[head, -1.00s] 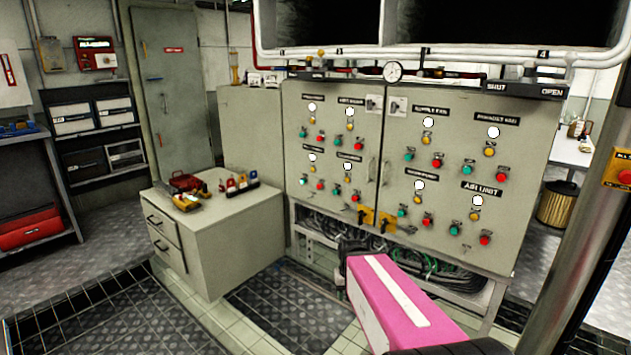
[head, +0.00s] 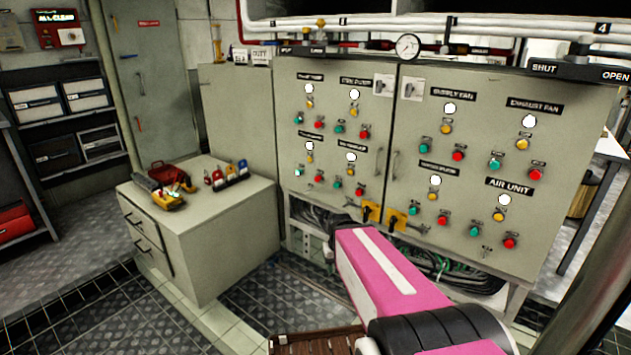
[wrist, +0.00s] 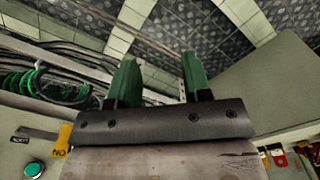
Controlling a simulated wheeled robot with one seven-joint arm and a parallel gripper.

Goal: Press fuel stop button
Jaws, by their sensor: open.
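No button that I can read as the fuel stop shows in the head view. A grey control cabinet (head: 458,200) carries several red, green and yellow buttons under black labels, including supply fan, exhaust fan and air unit. Several small labels are too blurred to read. My pink arm (head: 385,265) reaches toward the cabinet's lower front, its far end low before the open cable bay; the fingers cannot be made out there. In the wrist view my gripper (wrist: 160,80) is open, with two green fingers apart and nothing between them. A green button (wrist: 33,169) shows at lower left there.
A low grey cabinet (head: 215,230) stands left of the panel, with tools and padlocks on top. Cables (head: 450,270) hang in the bay below the panel. A dark shelf (head: 70,115) is at left. Tiled floor is free in front of the low cabinet.

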